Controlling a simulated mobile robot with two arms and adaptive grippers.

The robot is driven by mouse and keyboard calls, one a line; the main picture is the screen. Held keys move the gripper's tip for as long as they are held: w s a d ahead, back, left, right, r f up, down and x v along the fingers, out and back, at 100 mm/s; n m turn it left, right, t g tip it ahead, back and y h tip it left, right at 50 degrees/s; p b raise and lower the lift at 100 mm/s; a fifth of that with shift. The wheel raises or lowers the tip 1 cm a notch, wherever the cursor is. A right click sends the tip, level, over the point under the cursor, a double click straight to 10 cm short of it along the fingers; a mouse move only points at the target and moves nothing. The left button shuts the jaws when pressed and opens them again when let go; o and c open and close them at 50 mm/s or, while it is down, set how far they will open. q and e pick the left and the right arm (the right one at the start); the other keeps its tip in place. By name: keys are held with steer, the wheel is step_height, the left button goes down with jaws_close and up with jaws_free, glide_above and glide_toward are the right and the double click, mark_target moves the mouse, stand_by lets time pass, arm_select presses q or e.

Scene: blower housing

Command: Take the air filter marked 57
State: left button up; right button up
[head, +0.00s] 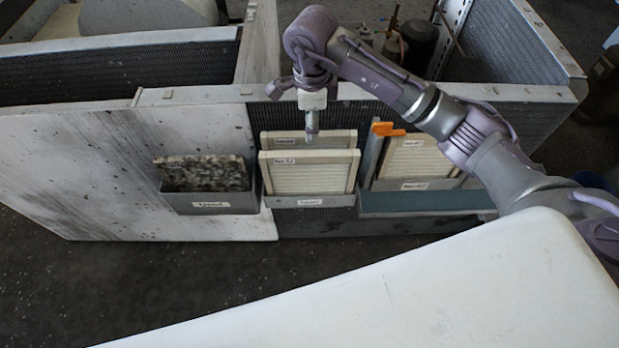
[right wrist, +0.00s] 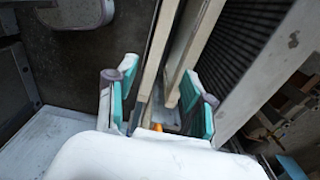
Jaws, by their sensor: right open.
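Two pale filters with pleated faces stand upright in the grey middle bin (head: 308,201), a front filter (head: 310,175) and a rear filter (head: 340,139) behind it. Each has a small label on its top left; the numbers are too small to read surely, so I cannot tell which is 57. My right gripper (head: 312,128) points down above these filters. In the right wrist view my right gripper (right wrist: 160,100) is open, with teal-padded fingers on either side of the upper edges of two filter frames (right wrist: 186,50). Contact cannot be told. My left gripper is not in view.
A grey bin (head: 210,203) at left holds a dark, speckled filter (head: 203,172). At right, another pale filter (head: 410,159) stands on a blue-grey shelf beside an orange clip (head: 388,129). A white surface (head: 450,290) fills the foreground. Housing walls rise behind the bins.

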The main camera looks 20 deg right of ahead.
mark_target(311, 161)
step_height(311, 161, down, 8)
steer(key=shift+r+p, duration=0.15)
steer(key=shift+p, duration=0.45)
steer(key=f, duration=0.1)
steer(key=f+p, duration=0.1)
steer(key=f, duration=0.2)
steer(key=shift+s+f+p, duration=0.1)
steer(key=shift+s+p, duration=0.15)
steer(key=shift+p, duration=0.15)
steer(key=shift+w+f, duration=0.1)
steer(key=shift+f, duration=0.45)
jaws_close()
